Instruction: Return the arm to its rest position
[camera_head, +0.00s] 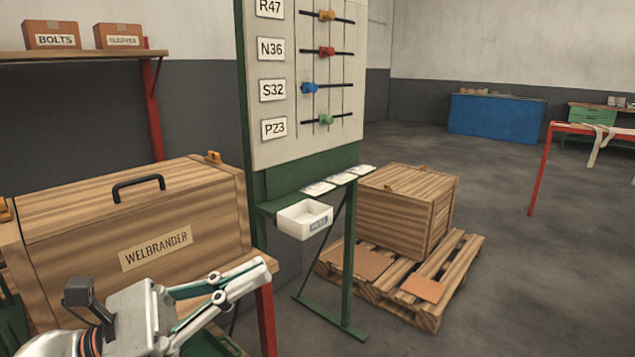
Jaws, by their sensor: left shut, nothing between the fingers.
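My left gripper (262,270) reaches in from the lower left, in front of the wooden chest (120,225) labelled WELBRANDER. Its fingers are shut with nothing between them and point right, by the bench's front right corner. The chest has a dark handle on its lid, and the lid looks closed. My right gripper is not in the frame.
A green-framed board (300,150) with labels and coloured knobs stands right of the chest. A wooden crate (405,210) rests on a pallet (455,275). A shelf (75,54) holds boxes.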

